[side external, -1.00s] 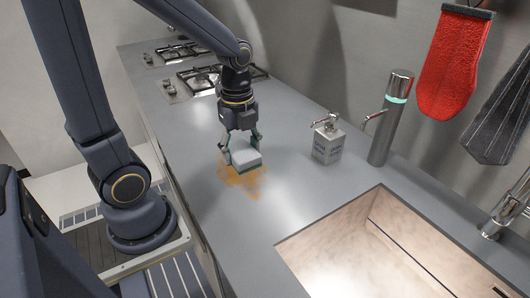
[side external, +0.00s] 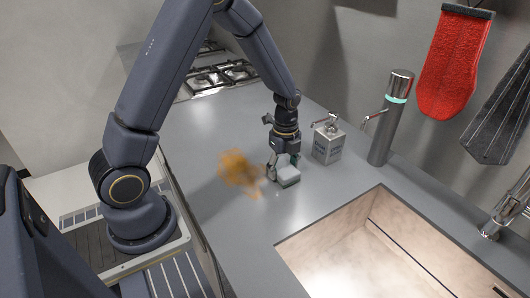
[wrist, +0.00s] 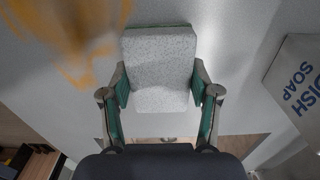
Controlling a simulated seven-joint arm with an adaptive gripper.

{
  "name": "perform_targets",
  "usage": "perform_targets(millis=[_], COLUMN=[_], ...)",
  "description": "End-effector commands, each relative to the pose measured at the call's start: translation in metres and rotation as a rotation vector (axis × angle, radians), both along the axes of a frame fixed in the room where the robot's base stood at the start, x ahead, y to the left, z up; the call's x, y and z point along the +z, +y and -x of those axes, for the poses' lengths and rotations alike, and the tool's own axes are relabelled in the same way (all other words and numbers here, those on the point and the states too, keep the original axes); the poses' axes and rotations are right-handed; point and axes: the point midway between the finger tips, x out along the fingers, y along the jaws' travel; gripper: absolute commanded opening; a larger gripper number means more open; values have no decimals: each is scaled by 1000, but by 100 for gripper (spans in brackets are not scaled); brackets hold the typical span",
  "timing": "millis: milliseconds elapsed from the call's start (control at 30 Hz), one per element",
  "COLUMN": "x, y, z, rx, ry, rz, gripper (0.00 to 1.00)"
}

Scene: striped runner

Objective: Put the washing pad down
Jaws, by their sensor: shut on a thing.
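The washing pad (side external: 287,176) is a pale grey block with a thin green layer on its far face. My gripper (side external: 284,164) is shut on it, just right of the orange-brown stain on the counter. In the wrist view the pad (wrist: 160,72) sits between my two green-lined fingers (wrist: 160,95), gripped by its sides. The pad is at or very near the grey counter top; I cannot tell whether it touches.
An orange stain (side external: 238,170) marks the counter (side external: 215,130). A dish soap dispenser (side external: 328,143) stands close behind and right of my gripper, with a steel cylinder dispenser (side external: 388,125) beyond it. The sink (side external: 350,215) opens in front right. A gas hob (side external: 222,76) is at the back.

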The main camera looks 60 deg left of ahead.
Motion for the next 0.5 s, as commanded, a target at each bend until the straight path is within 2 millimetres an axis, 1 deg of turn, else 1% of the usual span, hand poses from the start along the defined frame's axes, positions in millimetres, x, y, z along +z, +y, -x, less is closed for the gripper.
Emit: perform_targets(millis=[400, 433, 500], x=[-6, -5, -5], y=[0, 0, 0], z=[0, 0, 0], rx=[0, 0, 0], ry=[0, 0, 0], rz=[0, 0, 0], gripper=[33, 64, 72])
